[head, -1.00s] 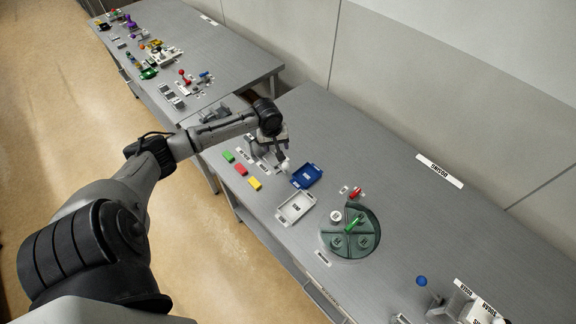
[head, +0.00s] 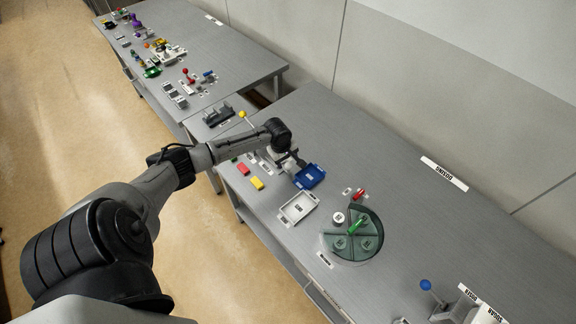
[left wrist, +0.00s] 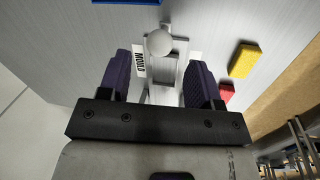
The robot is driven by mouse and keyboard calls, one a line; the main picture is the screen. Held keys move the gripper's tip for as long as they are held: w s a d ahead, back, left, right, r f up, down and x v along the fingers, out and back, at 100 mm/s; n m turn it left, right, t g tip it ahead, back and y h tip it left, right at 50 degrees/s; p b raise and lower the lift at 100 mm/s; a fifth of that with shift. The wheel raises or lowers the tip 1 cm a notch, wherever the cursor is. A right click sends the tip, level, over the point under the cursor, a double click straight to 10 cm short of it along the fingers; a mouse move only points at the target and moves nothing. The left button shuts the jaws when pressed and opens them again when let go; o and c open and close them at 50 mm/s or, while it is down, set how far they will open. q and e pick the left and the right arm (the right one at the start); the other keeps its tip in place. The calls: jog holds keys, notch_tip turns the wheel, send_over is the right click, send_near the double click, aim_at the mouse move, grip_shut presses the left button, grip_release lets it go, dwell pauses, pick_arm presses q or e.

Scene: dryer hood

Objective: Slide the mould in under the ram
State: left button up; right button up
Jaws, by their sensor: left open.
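My left gripper (left wrist: 159,82) is open in the left wrist view, its two dark pads apart. Between and beyond them is a pale grey fixture (left wrist: 163,72) with a white ball knob (left wrist: 159,42) and a label reading MOULD (left wrist: 140,65). The knob lies between the pads in the picture; no contact shows. In the head view my left gripper (head: 293,163) is low over the bench beside the blue tray and covers most of the fixture. I cannot tell the mould apart from its fixture, or make out the ram. My right gripper is not in view.
A blue tray (head: 322,174) and a white tray (head: 284,212) are close by. Red (head: 242,169) and yellow (head: 257,183) blocks lie left of the gripper.

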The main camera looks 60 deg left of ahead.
aim_at(288, 164)
pick_arm(q)
jog(key=shift+w+f+b, duration=0.2)
jog(key=shift+w+f, duration=0.05)
jog(key=shift+f, duration=0.9)
jog(key=shift+w+f+b, duration=0.2)
jog(key=shift+f, duration=0.9)
jog(key=shift+c, duration=0.4)
grip_shut()
